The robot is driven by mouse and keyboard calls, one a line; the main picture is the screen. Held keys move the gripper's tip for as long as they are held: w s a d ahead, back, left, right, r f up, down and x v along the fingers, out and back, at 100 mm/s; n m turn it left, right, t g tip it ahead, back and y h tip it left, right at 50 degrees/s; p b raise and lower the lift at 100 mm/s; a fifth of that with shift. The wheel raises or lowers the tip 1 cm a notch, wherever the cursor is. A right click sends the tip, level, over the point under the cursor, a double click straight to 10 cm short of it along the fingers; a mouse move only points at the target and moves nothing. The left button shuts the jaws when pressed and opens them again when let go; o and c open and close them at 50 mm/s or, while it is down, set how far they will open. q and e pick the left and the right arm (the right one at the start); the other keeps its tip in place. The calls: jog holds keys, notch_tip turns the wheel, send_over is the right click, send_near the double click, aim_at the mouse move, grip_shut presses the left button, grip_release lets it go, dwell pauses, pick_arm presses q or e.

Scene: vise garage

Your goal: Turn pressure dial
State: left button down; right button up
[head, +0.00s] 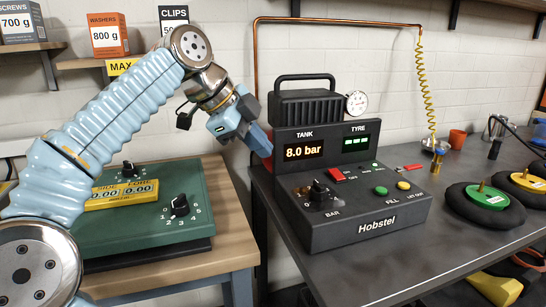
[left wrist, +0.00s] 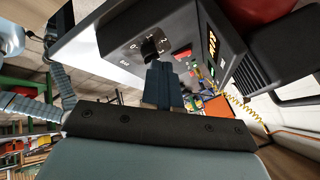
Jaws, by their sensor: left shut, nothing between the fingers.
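The black pressure dial (head: 320,190) marked BAR sits on the sloped front panel of the dark Hobstel compressor (head: 360,238). It also shows in the left wrist view (left wrist: 150,47), just beyond the fingertips. My left gripper (head: 262,143) is shut and empty, in the air at the compressor's upper left. In the head view it is above and left of the dial, apart from it. Its blue fingers lie together in the left wrist view (left wrist: 163,85). The TANK display (head: 304,151) reads 8.0 bar. My right gripper is not in view.
A red switch (head: 337,175), a green button (head: 381,191) and a yellow button (head: 403,185) share the panel. A green box (head: 140,228) with its own dials stands on the wooden bench at left. Round black discs (head: 485,205) lie at right. The grey tabletop in front is clear.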

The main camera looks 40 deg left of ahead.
pick_arm(q)
jog(key=m+t+h+b, duration=0.15)
jog(key=m+b, duration=0.35)
jog(key=m, duration=0.5)
send_near(319, 192)
jog(key=shift+h, duration=0.25)
jog(key=x, duration=0.5)
jog(key=shift+s+a+f, duration=0.2)
jog(key=shift+a+f, duration=0.1)
jog(key=shift+w+d, duration=0.3)
jog(key=shift+w, duration=0.25)
